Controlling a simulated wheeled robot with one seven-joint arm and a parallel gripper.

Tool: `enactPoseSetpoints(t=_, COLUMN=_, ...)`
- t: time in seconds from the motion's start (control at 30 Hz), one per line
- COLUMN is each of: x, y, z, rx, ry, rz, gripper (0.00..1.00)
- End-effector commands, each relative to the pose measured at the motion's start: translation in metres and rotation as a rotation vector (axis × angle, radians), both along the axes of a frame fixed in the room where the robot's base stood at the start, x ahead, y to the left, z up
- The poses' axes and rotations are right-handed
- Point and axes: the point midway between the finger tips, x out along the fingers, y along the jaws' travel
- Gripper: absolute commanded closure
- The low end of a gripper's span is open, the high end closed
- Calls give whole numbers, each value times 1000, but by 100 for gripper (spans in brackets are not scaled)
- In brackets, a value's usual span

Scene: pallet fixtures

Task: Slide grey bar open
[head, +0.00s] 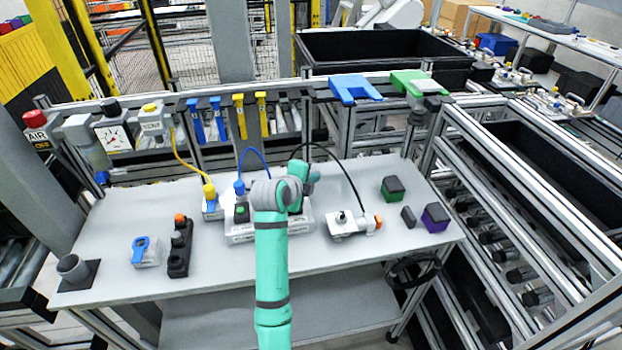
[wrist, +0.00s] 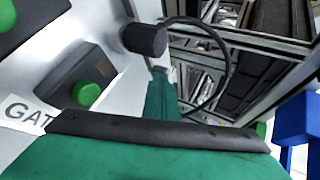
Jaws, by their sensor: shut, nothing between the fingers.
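A pale fixture (head: 270,232) stands in the middle of the table, largely behind my arm. No grey bar can be clearly made out in the head view. The wrist view shows a pale surface (wrist: 110,70) with a dark grey round knob (wrist: 145,40), a dark box with a green button (wrist: 88,93), and a white label (wrist: 22,115) reading "GAT", partly cut off. My gripper (wrist: 160,75) is shut and empty, its teal fingers pointing away just below the knob. I cannot tell whether they touch it. In the head view my arm hides the fingertips.
A small white fixture (head: 350,224) with an orange end stands right of my arm. Green (head: 392,189) and purple (head: 435,217) blocks lie further right. Blue and black cables arch behind my arm. The table's front is mostly clear.

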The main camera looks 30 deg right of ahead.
Motion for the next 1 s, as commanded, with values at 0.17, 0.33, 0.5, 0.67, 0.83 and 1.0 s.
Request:
enactPoseSetpoints(t=0.17, x=-7, y=8, z=-1, rx=1, ry=1, rz=-4, gripper=100)
enactPoseSetpoints(t=0.33, x=-19, y=36, z=1, rx=-1, ry=-1, rz=0, gripper=100)
enactPoseSetpoints(t=0.5, x=-37, y=62, z=21, rx=-2, ry=-3, rz=3, gripper=100)
enactPoseSetpoints(t=0.67, x=-55, y=77, z=36, rx=-1, ry=-2, rz=-8, gripper=100)
enactPoseSetpoints(t=0.83, x=-66, y=88, z=46, rx=-1, ry=-1, rz=-12, gripper=100)
enactPoseSetpoints(t=1.0, x=-71, y=93, z=50, rx=0, ry=0, rz=-14, gripper=100)
